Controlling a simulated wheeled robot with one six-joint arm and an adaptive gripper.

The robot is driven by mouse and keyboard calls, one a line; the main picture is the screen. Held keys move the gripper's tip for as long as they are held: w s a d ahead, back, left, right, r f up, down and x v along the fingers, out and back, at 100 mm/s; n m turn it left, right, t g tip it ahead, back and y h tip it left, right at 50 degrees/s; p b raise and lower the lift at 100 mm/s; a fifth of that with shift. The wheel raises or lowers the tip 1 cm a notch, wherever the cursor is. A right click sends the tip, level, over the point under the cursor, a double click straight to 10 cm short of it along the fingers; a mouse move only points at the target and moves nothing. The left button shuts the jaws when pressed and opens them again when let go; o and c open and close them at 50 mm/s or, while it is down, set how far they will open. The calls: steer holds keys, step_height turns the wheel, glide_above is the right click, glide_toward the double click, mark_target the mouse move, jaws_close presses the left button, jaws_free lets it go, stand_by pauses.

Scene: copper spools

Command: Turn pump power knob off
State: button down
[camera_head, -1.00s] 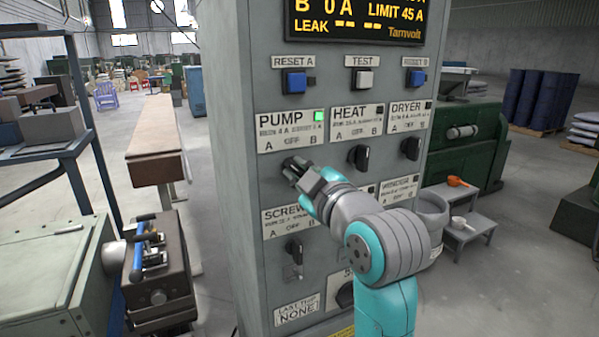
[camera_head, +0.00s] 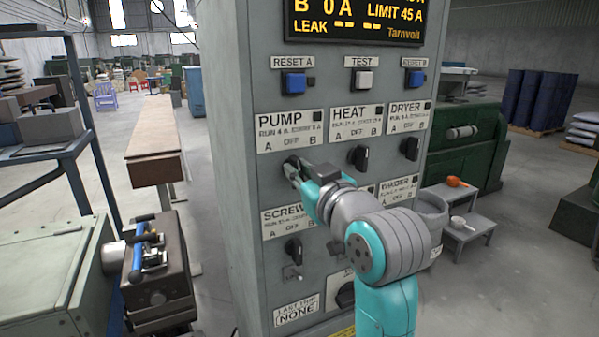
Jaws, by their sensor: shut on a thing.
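The pump knob sits below the PUMP label (camera_head: 290,130) on the grey control cabinet (camera_head: 240,220). My gripper (camera_head: 292,168) is shut on the knob, and its fingers hide most of it. The small lamp (camera_head: 319,116) at the right of the PUMP label is dark. The knob's exact pointing is hidden by the fingers. The display (camera_head: 355,20) at the top reads 0 A, LIMIT 45 A and LEAK with dashes.
The heat knob (camera_head: 359,156) and dryer knob (camera_head: 410,147) stick out to the right. The screw knob (camera_head: 293,249) is below my gripper. Blue and white buttons (camera_head: 365,80) are above. A grey step stand (camera_head: 470,222) stands right of the cabinet.

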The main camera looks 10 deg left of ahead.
steer(key=shift+m, duration=0.8)
steer(key=c, duration=1.1)
jaws_free()
steer(key=shift+c, duration=0.2)
steer(key=v, duration=1.2)
